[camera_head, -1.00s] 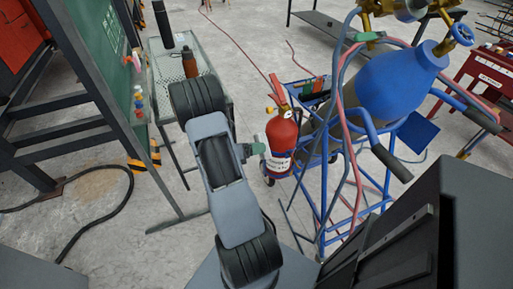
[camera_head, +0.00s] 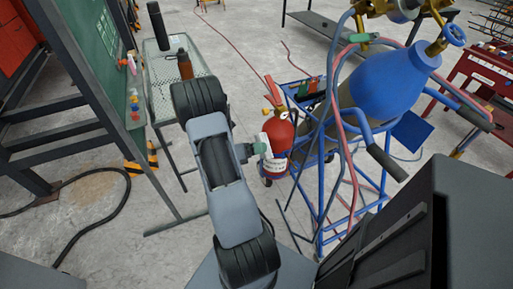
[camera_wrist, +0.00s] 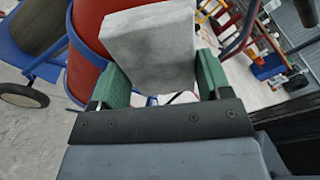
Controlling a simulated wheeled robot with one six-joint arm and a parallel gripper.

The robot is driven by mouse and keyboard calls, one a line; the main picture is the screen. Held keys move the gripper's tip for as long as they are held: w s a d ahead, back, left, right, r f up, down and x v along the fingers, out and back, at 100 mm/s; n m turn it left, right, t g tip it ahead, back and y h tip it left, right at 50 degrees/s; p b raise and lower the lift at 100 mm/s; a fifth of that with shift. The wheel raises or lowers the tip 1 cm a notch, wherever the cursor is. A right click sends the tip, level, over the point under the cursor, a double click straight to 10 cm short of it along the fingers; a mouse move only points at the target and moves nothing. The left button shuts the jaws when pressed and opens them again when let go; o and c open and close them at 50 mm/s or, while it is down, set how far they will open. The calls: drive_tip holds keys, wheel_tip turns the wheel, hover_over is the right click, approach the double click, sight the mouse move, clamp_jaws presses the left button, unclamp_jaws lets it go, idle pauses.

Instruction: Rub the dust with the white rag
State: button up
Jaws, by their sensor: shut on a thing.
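My gripper (camera_wrist: 154,82) has green fingers shut on a pale grey-white block-like rag (camera_wrist: 150,45) in the wrist view. In the head view my gripper (camera_head: 255,149) shows small at the arm's end, with the white rag (camera_head: 265,143) at its tip, in front of the red fire extinguisher (camera_head: 281,133). The red body (camera_wrist: 92,38) fills the area behind the rag in the wrist view. Whether the rag touches it I cannot tell. A brownish patch (camera_head: 97,188) on the floor at left may be dust; I cannot be sure.
A blue cart (camera_head: 322,205) with a blue gas cylinder (camera_head: 390,82) and hoses stands right of the extinguisher. A mesh table (camera_head: 160,95) and green board (camera_head: 92,60) are at left. A black cable (camera_head: 110,228) lies on the floor. Open floor shows beyond.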

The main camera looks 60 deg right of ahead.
drive_tip(key=shift+w, duration=0.1)
drive_tip(key=w+d+p, duration=0.1)
drive_tip(key=w+d, duration=0.2)
drive_tip(key=w, duration=0.2)
drive_tip(key=shift+d, duration=0.4)
drive_tip(key=shift+r, duration=0.1)
drive_tip(key=s+a+p, duration=0.3)
drive_tip(key=s+a, duration=0.1)
drive_tip(key=s, duration=0.1)
idle(1.0)
drive_tip(key=shift+s+a+f+p+v, duration=0.15)
drive_tip(key=shift+p+v, duration=0.1)
drive_tip(key=shift+v, duration=1.2)
drive_tip(key=shift+s+a+f+p+v, duration=0.1)
drive_tip(key=shift+p+v, duration=0.15)
drive_tip(key=shift+v, duration=1.2)
